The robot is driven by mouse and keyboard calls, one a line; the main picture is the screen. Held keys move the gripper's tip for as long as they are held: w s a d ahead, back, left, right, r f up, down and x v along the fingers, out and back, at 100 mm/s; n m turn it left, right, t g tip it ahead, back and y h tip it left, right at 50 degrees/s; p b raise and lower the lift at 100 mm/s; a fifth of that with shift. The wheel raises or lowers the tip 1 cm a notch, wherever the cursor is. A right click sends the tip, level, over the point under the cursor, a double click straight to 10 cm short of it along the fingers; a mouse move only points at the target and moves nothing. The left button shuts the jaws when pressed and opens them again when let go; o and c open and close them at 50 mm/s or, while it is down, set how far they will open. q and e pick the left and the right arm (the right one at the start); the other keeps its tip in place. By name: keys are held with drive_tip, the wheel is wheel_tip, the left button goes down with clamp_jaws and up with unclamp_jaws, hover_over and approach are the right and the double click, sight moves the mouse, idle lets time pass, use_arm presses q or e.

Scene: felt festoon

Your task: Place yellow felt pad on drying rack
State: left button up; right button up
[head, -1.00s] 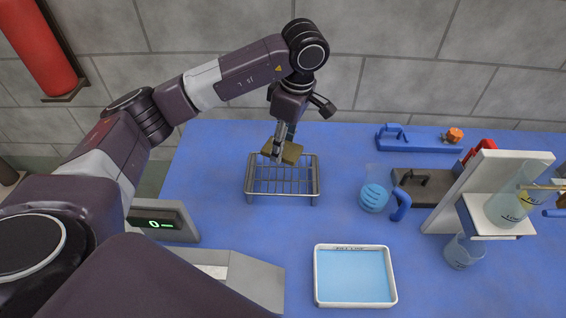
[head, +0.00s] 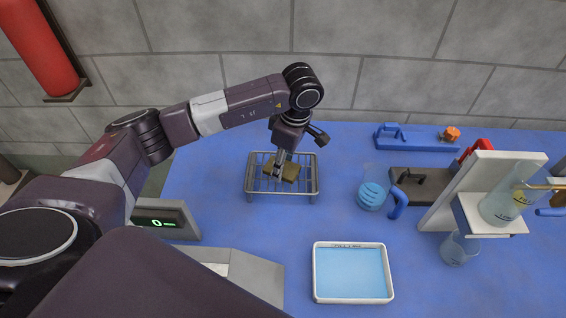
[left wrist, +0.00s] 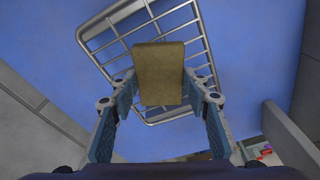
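The yellow felt pad (head: 290,173), a dull olive-yellow block, is at the drying rack (head: 255,188), a wire grid on short legs on the blue bench. It appears to lie on or just over the wires; the exact contact is hard to tell. My left gripper (head: 279,172) points down at the pad from above. In the left wrist view, the pad (left wrist: 160,75) sits between the fingertips, which close on its two sides, with the rack (left wrist: 197,48) behind it. My right gripper is not in view.
A white tray of blue liquid (head: 317,275) stands in front of the rack. A flask with blue liquid (head: 371,196) is to the right, near a white stand (head: 470,185) with beakers. A scale with a green display (head: 165,222) is at left. Bench between is clear.

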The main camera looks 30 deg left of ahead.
sight(289, 169)
use_arm(q)
drive_tip(key=o, duration=0.4)
drive_tip(key=shift+r, duration=0.25)
drive_tip(key=shift+w+r, duration=0.1)
drive_tip(key=shift+r, duration=0.15)
drive_tip(key=shift+d+r+b, duration=0.3)
drive_tip(key=shift+r+b, duration=0.1)
drive_tip(key=shift+r, duration=1.45)
drive_tip(key=shift+d+r+b, duration=0.3)
drive_tip(key=shift+r+b, duration=0.1)
drive_tip(key=shift+r, duration=1.5)
drive_tip(key=shift+d+r+b, duration=0.3)
drive_tip(key=shift+r+b, duration=0.1)
drive_tip(key=shift+r, duration=1.45)
